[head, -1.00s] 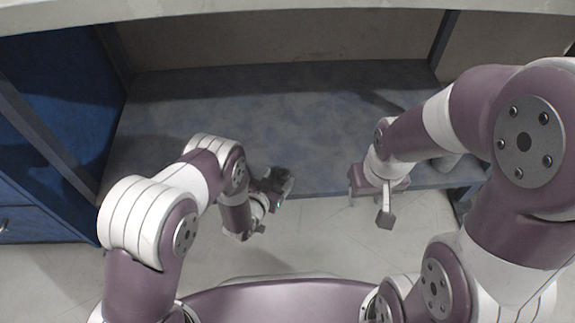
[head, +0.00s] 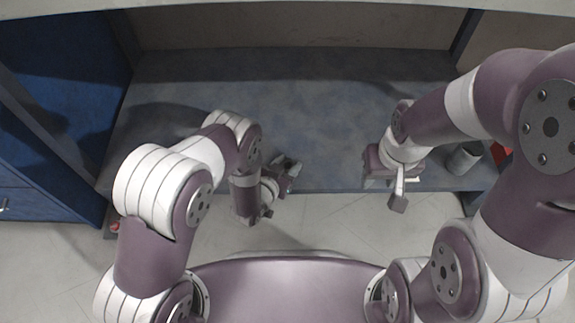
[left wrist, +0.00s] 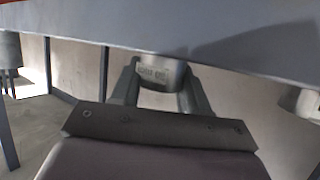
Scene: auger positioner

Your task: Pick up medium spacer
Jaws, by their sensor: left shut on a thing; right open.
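My left gripper (head: 285,176) is at the front edge of the blue-grey work surface, left of the middle. In the left wrist view its two fingers stand on either side of a grey cylindrical piece with small lettering, a spacer (left wrist: 160,70), and are shut on it. The lettering is too small to read, so I cannot tell its size. The upper part of the piece is hidden behind a grey edge. My right gripper (head: 397,190) is open and empty, by the front edge further right.
The blue-grey work surface (head: 270,90) is largely bare in the middle. A grey cylinder (head: 464,158) stands at its right end, with a red thing (head: 501,154) beside it. A small red thing (head: 115,227) shows at the front left corner. A blue cabinet (head: 50,90) stands at left.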

